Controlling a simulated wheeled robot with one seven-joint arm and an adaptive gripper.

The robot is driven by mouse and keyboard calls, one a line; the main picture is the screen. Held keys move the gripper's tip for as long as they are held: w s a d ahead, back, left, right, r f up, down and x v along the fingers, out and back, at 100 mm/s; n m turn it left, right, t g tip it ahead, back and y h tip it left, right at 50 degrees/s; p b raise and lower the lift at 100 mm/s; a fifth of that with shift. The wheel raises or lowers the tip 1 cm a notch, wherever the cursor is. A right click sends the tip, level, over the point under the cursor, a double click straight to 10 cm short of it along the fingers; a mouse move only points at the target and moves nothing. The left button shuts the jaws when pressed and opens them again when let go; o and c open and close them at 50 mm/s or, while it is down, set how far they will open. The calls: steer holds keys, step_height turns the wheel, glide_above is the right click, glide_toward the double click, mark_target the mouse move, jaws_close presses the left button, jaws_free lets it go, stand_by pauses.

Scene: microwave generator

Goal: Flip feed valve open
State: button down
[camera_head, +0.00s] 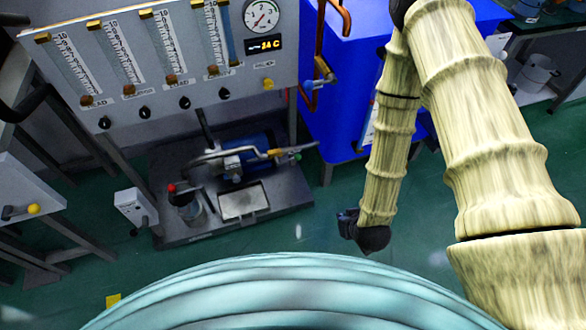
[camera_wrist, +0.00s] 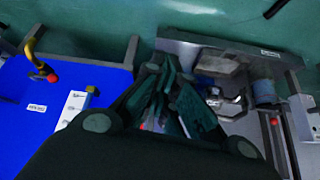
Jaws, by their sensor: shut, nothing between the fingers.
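No label in view names the feed valve, so I cannot tell for sure which fitting it is. In the head view the dark end of my arm (camera_head: 350,222) hangs in front of the blue cabinet, right of the pump skid and apart from both. The fingertips are not clear there.
A flowmeter panel (camera_head: 80,22) with black knobs and a gauge (camera_head: 262,14) stands at upper left. Below it is a pump skid (camera_head: 180,232) with a blue motor (camera_head: 250,155); the skid also shows in the wrist view (camera_wrist: 200,45). Green floor (camera_head: 300,235) is clear between.

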steer(key=w+a+f+n+t+y+b, duration=0.1)
steer(key=w+a+f+t+b, duration=0.2)
steer(key=w+b, duration=0.3)
steer(key=w+a+f+n+t+y+b, duration=0.1)
steer(key=w+a+f+t+b, duration=0.15)
steer(key=w+b, duration=0.3)
steer(key=t+y+b, duration=0.2)
steer(key=t+b, duration=0.3)
steer(key=b, duration=1.1)
glide_above(289, 160)
steer(key=d+v, duration=0.1)
steer(key=v, duration=0.2)
steer(key=shift+n, duration=0.4)
steer(key=f+b, duration=0.1)
steer(key=f, duration=0.1)
steer(key=w+f, duration=0.1)
steer(key=f, duration=0.1)
steer(key=shift+a+f+b, duration=0.1)
steer(key=shift+f+b, duration=0.2)
steer(key=shift+b, duration=0.1)
